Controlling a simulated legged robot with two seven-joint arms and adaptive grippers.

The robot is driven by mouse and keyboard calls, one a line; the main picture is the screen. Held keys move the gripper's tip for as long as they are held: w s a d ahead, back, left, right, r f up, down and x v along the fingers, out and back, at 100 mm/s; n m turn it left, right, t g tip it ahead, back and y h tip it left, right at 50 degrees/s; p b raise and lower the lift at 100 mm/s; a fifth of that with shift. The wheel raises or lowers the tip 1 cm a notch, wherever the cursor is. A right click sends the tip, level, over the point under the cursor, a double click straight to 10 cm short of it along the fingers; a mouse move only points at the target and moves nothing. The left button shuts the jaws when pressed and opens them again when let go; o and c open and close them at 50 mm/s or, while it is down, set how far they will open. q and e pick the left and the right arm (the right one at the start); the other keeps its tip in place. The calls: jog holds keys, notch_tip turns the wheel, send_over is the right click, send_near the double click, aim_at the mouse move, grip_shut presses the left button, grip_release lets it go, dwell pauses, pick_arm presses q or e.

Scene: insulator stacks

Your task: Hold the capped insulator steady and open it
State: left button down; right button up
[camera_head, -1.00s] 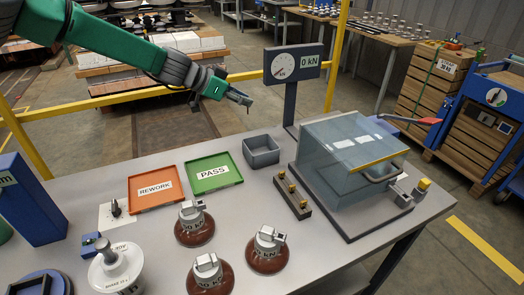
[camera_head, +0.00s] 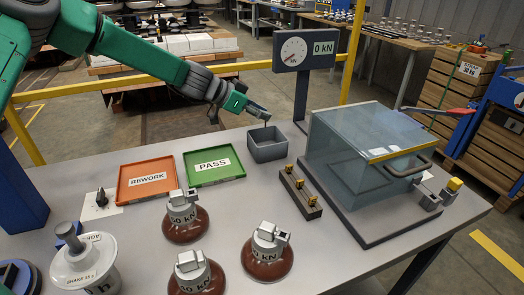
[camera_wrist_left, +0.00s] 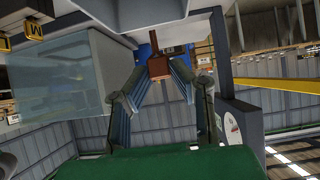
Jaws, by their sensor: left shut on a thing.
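Several insulators stand on the grey table in the head view. Three have brown discs and grey metal caps marked kN: a back one (camera_head: 184,225), a right one (camera_head: 267,258) and a front one (camera_head: 196,275). A white-disc insulator (camera_head: 85,263) with a grey stem stands at the lower left. My left gripper (camera_head: 259,111) is above and behind the grey bin, away from all the insulators. In the left wrist view its fingers converge on a small brown piece (camera_wrist_left: 160,67), and it is shut on it. My right gripper is not in view.
An orange REWORK tray (camera_head: 147,193) and a green PASS tray (camera_head: 215,176) lie behind the insulators. The grey bin (camera_head: 267,152) is empty-looking. A clear guarded box (camera_head: 365,150) fills the right side. The kN gauge (camera_head: 304,50) stands behind. Bare tabletop lies at front right.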

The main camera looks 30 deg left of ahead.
pick_arm(q)
jog(key=d+f, duration=0.1)
jog(key=f, duration=0.1)
jog(key=d+f, duration=0.1)
jog(key=f, duration=0.1)
jog(key=shift+d, duration=0.15)
jog(key=shift+f+b, duration=0.3)
jog(key=a+f, duration=0.1)
jog(key=f, duration=0.1)
jog(key=a+f, duration=0.1)
jog(key=shift+a+f+b, duration=0.2)
jog(key=shift+f+b, duration=0.1)
jog(key=shift+f, duration=0.1)
jog(key=shift+a+f, duration=0.1)
jog(key=shift+a, duration=0.05)
jog(key=c, duration=1.4)
grip_release()
jog(key=shift+d, duration=0.8)
jog(key=shift+d+r, duration=0.2)
jog(key=shift+d, duration=0.05)
jog(key=shift+a, duration=0.7)
jog(key=shift+s+a+r, duration=0.1)
jog(key=shift+s+a, duration=0.05)
jog(key=shift+p+v, duration=1.1)
jog(key=shift+v, duration=4.55)
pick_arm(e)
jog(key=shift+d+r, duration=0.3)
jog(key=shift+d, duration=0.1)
